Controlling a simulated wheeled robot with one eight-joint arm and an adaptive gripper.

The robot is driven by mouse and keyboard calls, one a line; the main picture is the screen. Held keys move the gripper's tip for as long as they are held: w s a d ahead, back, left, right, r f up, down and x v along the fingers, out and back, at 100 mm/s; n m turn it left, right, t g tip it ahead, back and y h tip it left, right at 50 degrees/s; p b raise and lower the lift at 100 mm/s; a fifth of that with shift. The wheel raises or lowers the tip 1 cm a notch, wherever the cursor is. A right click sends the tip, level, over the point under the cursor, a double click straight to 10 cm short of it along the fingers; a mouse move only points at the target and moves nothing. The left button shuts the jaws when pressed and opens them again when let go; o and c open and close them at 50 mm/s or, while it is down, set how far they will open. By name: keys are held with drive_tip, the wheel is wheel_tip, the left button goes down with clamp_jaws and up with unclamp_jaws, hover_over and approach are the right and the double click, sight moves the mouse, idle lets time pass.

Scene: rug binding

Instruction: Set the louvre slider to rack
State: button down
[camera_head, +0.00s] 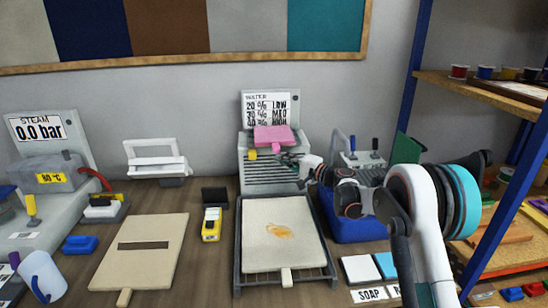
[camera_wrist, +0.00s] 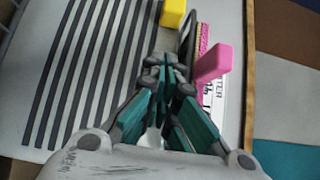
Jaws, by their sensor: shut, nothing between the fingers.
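A louvred grey unit (camera_head: 268,174) with dark slats stands against the wall at the back centre. A small yellow knob (camera_head: 251,154) sits at the upper left of the slats. It shows in the wrist view (camera_wrist: 172,14) beside the dark stripes. I cannot tell which setting it marks. My gripper (camera_head: 283,158) is at the unit's upper right, to the right of the yellow knob and apart from it. In the wrist view its teal and grey fingers (camera_wrist: 162,78) are shut and empty. A pink piece (camera_head: 274,136) is just above the gripper, and also shows in the wrist view (camera_wrist: 213,63).
A water sign (camera_head: 270,104) rises behind the pink piece. A cream pad with an orange stain (camera_head: 283,240) lies on a dark rack in front. A blue bin (camera_head: 352,227) stands right of the rack, under my arm. A yellow meter (camera_head: 211,222) stands left.

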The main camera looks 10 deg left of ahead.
drive_tip(key=p+v, duration=0.1)
drive_tip(key=v, duration=0.6)
drive_tip(key=shift+s+r, duration=0.2)
drive_tip(key=shift+s, duration=0.15)
drive_tip(key=shift+r, duration=0.1)
drive_tip(key=s+d+r+n+h, duration=0.1)
drive_tip(key=s+d+r+h, duration=0.2)
drive_tip(key=s, duration=0.4)
drive_tip(key=s+d+r+n+g+h, duration=0.1)
drive_tip(key=s+d+r+h, duration=0.15)
drive_tip(key=s+r, duration=0.3)
drive_tip(key=s+d+r+n+h, duration=0.1)
drive_tip(key=s+d+r+h, duration=0.2)
drive_tip(key=s, duration=0.4)
drive_tip(key=s+d+f+n+h, duration=0.1)
drive_tip(key=s+d+f+h, duration=0.1)
drive_tip(key=s+d, duration=0.4)
drive_tip(key=s+d+f+n+h, duration=0.1)
drive_tip(key=s+d, duration=0.5)
drive_tip(key=s, duration=0.8)
drive_tip(key=s+d+f+h, duration=0.4)
drive_tip(key=s+d, duration=0.3)
drive_tip(key=s, duration=0.3)
drive_tip(key=shift+s+n+g, duration=0.2)
drive_tip(key=shift+n+g, duration=0.1)
drive_tip(key=shift+n, duration=0.1)
